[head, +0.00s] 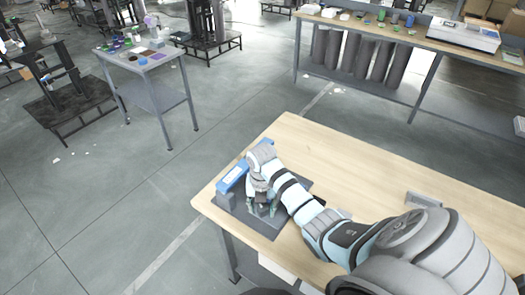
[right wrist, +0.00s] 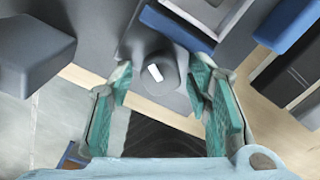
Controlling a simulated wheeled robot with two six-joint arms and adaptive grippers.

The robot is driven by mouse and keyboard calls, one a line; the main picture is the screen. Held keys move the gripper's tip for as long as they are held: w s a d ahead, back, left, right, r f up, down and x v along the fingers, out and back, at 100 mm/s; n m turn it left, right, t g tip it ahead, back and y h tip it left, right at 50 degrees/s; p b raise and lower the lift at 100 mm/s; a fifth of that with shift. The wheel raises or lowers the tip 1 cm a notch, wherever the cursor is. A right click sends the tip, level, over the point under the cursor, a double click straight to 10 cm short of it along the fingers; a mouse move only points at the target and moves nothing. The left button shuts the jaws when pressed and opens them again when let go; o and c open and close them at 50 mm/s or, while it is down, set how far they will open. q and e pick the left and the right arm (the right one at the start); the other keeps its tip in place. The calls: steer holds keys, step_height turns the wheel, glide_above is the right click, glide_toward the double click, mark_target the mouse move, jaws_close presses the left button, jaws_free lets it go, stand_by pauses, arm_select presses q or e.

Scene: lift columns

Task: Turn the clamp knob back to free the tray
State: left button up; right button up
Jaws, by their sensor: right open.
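The clamp knob (right wrist: 157,73) is round and grey with a white mark on top, in the right wrist view. My right gripper (right wrist: 158,88) is open, its green-padded fingers on either side of the knob, with a gap seeming to show on each side. In the head view my right gripper (head: 262,208) points down over a dark grey base plate (head: 236,213) at the table's left corner; the knob is hidden there. A blue part with a white label (head: 232,178) stands beside the gripper. I cannot tell for sure which part is the tray. My left gripper is not in view.
The wooden table (head: 400,180) is mostly clear beyond my right arm, with a small grey bracket (head: 424,199) on it. A grey block (right wrist: 32,50) stands left of the knob in the wrist view. Other benches stand farther back across open floor.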

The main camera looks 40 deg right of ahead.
step_height(320, 180, up, 6)
steer(key=shift+r, duration=0.25)
